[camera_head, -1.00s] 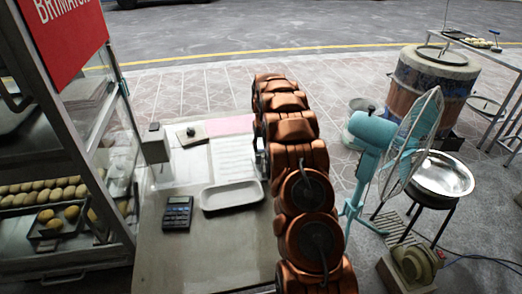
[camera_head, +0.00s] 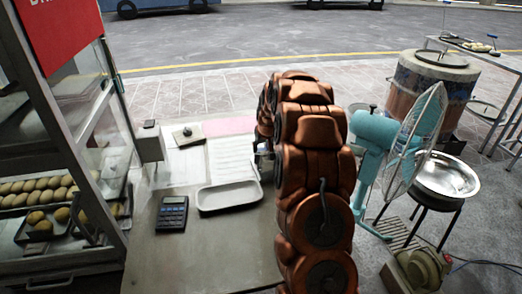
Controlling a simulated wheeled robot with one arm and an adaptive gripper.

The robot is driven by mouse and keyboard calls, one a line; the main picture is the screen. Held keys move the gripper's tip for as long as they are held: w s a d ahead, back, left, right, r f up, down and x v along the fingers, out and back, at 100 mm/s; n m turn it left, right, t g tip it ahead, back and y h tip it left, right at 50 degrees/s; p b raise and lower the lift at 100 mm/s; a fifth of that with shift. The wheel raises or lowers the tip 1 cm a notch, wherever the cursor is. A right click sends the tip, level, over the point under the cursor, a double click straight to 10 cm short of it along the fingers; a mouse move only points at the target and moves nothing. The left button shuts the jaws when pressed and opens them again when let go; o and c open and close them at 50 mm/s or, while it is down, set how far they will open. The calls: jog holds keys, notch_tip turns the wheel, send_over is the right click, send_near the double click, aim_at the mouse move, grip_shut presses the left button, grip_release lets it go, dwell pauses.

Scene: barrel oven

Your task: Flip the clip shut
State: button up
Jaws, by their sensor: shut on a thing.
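My copper-coloured arm reaches away over the right side of the table and hides most of its own far end. Only a small dark and grey part of my gripper (camera_head: 262,148) shows past the arm's left edge, by the right edge of a white lined sheet (camera_head: 231,158). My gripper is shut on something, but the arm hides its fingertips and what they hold. I cannot make out the clip; it may be behind my arm.
A white tray (camera_head: 229,196) and a calculator (camera_head: 172,213) lie on the table (camera_head: 205,255). Pink paper (camera_head: 229,125) lies behind the sheet. A glass cabinet (camera_head: 70,130) stands left. A teal fan (camera_head: 376,140), metal bowl (camera_head: 447,176) and barrel oven (camera_head: 428,85) stand right.

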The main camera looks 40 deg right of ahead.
jog(key=shift+s+t+b, duration=0.2)
jog(key=shift+t+b, duration=0.1)
jog(key=shift+b, duration=0.05)
dwell(0.4)
jog(key=o, duration=1.2)
jog(key=shift+c, duration=0.2)
jog(key=v, duration=0.8)
jog(key=shift+a+r, duration=0.1)
jog(key=shift+a, duration=0.05)
